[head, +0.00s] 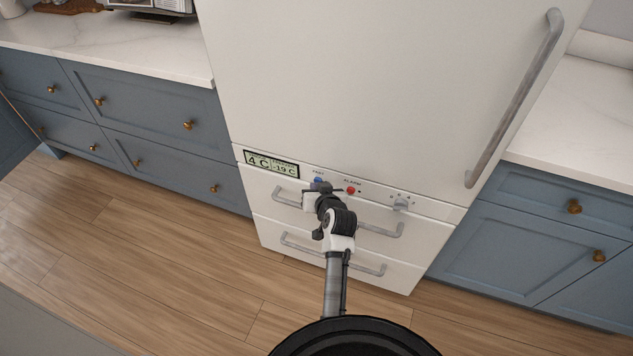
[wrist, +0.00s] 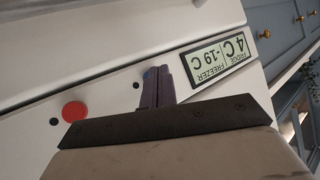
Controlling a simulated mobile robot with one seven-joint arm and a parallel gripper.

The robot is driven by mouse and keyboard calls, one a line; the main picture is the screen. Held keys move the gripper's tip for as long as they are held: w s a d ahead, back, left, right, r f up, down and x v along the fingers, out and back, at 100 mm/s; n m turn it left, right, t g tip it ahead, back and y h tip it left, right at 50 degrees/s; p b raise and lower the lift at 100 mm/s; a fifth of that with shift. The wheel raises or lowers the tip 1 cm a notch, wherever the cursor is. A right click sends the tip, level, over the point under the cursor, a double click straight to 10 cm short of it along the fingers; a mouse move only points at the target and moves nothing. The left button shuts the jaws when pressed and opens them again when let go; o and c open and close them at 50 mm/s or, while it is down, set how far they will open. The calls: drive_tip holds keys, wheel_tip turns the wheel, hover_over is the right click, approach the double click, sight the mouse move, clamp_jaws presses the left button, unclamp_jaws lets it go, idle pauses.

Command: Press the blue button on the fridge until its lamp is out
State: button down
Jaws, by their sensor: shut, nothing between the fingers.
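The white fridge (head: 370,90) has a control strip low on its front. The blue button (head: 317,180) is on that strip, right of the display, and is mostly hidden by my gripper (head: 322,187). In the wrist view my gripper (wrist: 157,72) is shut and empty, its tips over the blue button (wrist: 148,74), of which only a sliver shows. I cannot tell whether the tips touch or push it. A small dark dot (wrist: 136,86) beside the blue button looks like its lamp and appears unlit.
A red button (wrist: 75,112) sits along the strip, with another dark dot (wrist: 54,121) beside it. The display (head: 271,163) reads 4 C and -19 C. Drawer handles (head: 381,230) stick out below. Blue cabinets (head: 150,110) flank the fridge; the wooden floor (head: 150,250) is clear.

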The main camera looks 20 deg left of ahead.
drive_tip(key=shift+s, duration=0.4)
drive_tip(key=s+p, duration=0.1)
drive_tip(key=s, duration=0.5)
drive_tip(key=shift+a+p, duration=0.15)
drive_tip(key=shift+p, duration=0.25)
idle(1.1)
